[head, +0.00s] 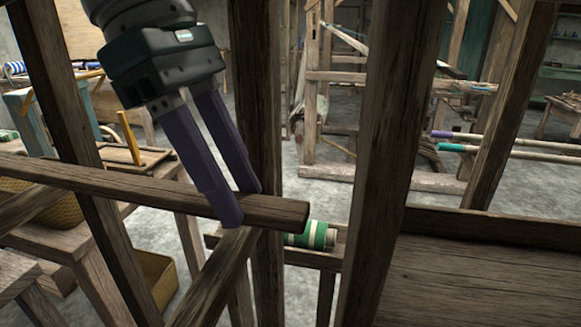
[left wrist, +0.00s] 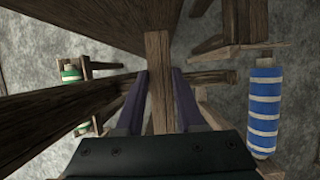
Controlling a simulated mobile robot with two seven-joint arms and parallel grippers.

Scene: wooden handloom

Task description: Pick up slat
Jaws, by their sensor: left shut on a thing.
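The slat (head: 140,190) is a long, dark brown wooden bar. In the head view it runs from the left edge to a free end right of my left gripper (head: 239,206). My left gripper reaches down from the top, with its purple fingers on either side of the slat near that end, shut on it. In the left wrist view the slat (left wrist: 158,95) lies between the two fingers (left wrist: 160,75). Whether the slat touches the posts behind it, I cannot tell. My right gripper is not in view.
Upright loom posts (head: 388,150) stand close around the slat. A green-and-white roll (head: 318,235) lies on a low beam behind the slat's end. A blue-and-white roll (left wrist: 264,105) shows at right in the left wrist view. A yellow box (head: 155,278) stands at lower left.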

